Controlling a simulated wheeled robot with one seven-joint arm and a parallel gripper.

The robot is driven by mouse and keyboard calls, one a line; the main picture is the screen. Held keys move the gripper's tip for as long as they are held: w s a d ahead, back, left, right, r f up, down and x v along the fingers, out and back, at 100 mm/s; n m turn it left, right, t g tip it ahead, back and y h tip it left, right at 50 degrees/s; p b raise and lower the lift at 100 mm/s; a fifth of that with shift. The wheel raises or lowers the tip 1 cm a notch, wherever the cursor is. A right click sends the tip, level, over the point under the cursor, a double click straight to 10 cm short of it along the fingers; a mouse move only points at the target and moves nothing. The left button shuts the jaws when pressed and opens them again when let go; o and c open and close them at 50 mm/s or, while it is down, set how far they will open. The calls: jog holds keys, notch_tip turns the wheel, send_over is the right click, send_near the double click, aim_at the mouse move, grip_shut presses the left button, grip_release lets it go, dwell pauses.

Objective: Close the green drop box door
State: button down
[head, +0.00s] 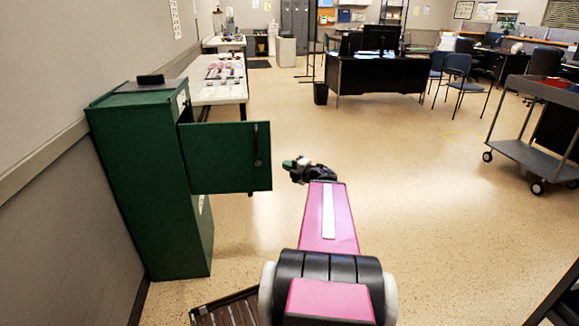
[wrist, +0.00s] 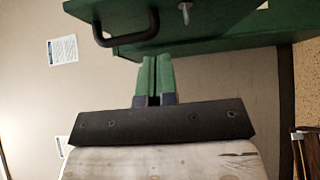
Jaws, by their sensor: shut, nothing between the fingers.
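The green drop box (head: 140,185) stands against the left wall in the head view. Its green door (head: 222,158) is swung open and sticks out to the right, with a dark handle (head: 257,148) near its free edge. My gripper (head: 289,164) is just right of that free edge in the picture, with a visible gap. In the wrist view its green fingertips (wrist: 156,64) are together with nothing between them. Above them there are green panels with a black handle (wrist: 126,36) and a metal bolt (wrist: 185,12). I cannot tell whether the fingers touch the green surface.
A white table (head: 220,92) with small items stands behind the box. A brown slatted thing (head: 228,312) lies on the floor at the front. A grey cart (head: 535,155) is at right.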

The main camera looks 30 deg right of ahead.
aim_at(268, 152)
jog(key=x, duration=0.3)
jog(key=d+x, duration=0.1)
jog(key=x, duration=0.2)
jog(key=w+d+x, duration=0.1)
jog(key=x, duration=0.2)
jog(key=shift+w+d, duration=0.1)
jog(key=shift+w, duration=0.4)
